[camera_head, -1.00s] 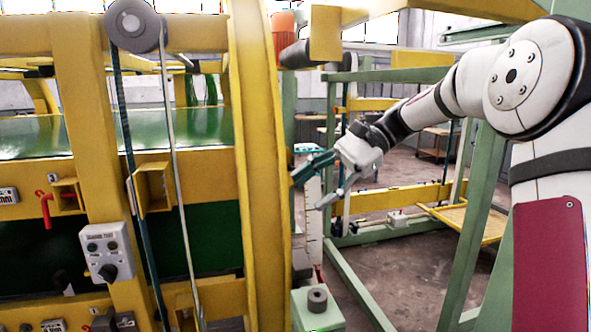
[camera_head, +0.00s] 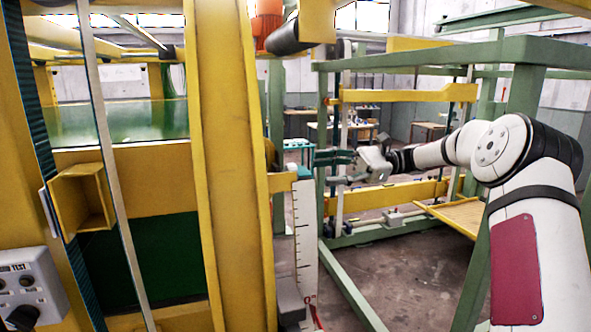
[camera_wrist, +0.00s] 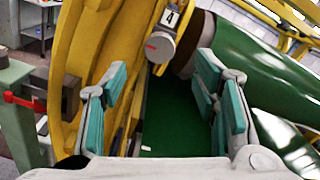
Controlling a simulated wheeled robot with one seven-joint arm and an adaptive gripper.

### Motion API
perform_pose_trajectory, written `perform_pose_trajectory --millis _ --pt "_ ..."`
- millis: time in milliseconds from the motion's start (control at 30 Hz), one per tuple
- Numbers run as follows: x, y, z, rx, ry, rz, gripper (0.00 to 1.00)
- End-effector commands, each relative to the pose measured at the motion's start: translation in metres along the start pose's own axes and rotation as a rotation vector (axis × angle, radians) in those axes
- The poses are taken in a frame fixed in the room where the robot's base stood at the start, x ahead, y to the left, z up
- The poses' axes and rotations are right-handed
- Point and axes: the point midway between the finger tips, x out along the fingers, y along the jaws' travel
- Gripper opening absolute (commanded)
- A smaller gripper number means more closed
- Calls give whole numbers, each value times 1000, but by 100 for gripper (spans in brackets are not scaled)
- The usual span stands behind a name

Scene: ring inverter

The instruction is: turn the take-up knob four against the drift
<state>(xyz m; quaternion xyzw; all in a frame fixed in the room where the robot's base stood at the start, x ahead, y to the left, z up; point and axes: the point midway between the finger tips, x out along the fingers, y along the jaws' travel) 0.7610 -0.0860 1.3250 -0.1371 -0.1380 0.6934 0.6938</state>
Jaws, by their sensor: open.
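The take-up knob four is a grey round knob (camera_wrist: 161,46) with a red mark, seen in the wrist view just below a black "4" label (camera_wrist: 169,18) on the yellow frame. It lies ahead of my gripper (camera_wrist: 164,76), near the top centre, between the directions of the two teal-padded fingers and beyond their tips. The fingers are wide apart with nothing between them. In the head view my gripper (camera_head: 334,163) points left towards the yellow ring (camera_head: 232,150), with a gap between. I cannot make out the knob's label in the head view.
A white scale strip (camera_head: 304,240) stands upright beside the yellow ring, below my gripper. A green frame (camera_head: 345,270) stands around and behind my arm. Open floor (camera_head: 400,275) shows at right.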

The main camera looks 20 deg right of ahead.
Motion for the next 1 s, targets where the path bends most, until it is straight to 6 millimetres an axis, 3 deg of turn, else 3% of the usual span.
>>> perform_pose_trajectory --millis 200,400,600,867,1000 --pt "44 1 3 2 -2 3 55" --pt "72 1 2 0 -1 2 55" --pt "84 0 0 0 0 1 55" --pt "85 0 0 0 1 0 55" --pt "84 0 0 0 1 0 27"
